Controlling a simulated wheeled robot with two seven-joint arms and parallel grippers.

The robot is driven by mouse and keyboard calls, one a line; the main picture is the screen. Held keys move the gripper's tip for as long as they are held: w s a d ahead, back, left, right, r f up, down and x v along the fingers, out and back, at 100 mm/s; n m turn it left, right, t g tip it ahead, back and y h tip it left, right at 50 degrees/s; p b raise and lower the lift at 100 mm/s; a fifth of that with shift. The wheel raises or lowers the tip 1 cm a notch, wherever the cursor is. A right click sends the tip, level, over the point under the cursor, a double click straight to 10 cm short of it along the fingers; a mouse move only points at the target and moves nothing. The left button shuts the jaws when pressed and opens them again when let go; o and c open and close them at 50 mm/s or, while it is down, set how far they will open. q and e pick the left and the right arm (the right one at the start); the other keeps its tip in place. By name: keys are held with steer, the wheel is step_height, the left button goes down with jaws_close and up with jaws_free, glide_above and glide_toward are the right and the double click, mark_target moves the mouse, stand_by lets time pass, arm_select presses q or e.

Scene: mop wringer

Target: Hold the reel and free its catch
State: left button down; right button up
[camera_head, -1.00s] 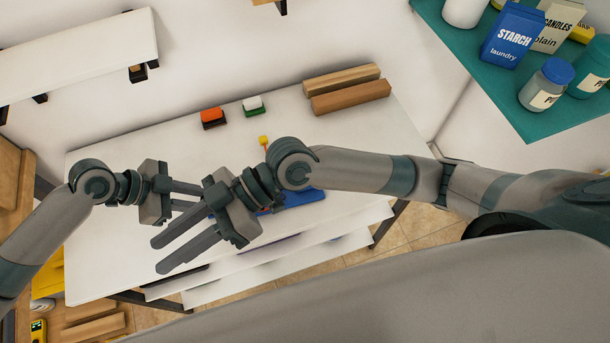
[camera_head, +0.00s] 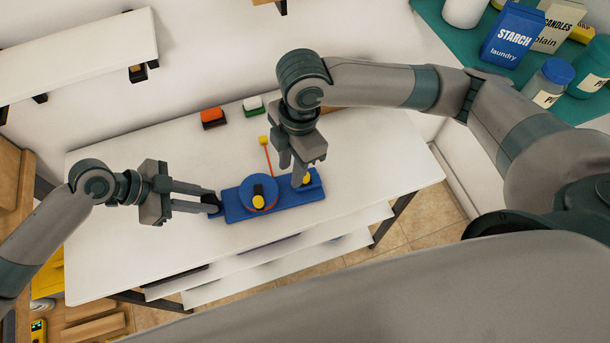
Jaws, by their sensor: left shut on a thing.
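The reel is a blue round drum (camera_head: 247,197) with a black and yellow piece on its face. It sits on a blue base (camera_head: 287,200) on the white table. A thin red lever (camera_head: 268,158) with a yellow tip stands behind the drum. My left gripper (camera_head: 211,203) is shut on a dark grip at the base's left end. My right gripper (camera_head: 293,170) points down over the base's right part, its fingers apart. A yellow piece (camera_head: 309,179) shows beside its fingertips; whether they touch is unclear.
A red-orange block (camera_head: 212,117) and a white-and-green block (camera_head: 253,106) lie at the table's back. The white table (camera_head: 380,160) is clear to the right. A teal shelf (camera_head: 450,35) with a starch box (camera_head: 513,36) and jars stands at upper right.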

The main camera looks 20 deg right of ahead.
mark_target(305, 178)
steer(key=shift+w+d+r+h, duration=0.1)
steer(key=shift+w+d+h, duration=0.3)
steer(key=shift+d, duration=0.5)
steer(key=shift+w+d+r+h, duration=0.1)
steer(key=shift+w+d+h, duration=0.25)
steer(key=shift+d, duration=0.5)
steer(key=shift+f, duration=0.2)
steer(key=shift+f, duration=3.4)
jaws_close()
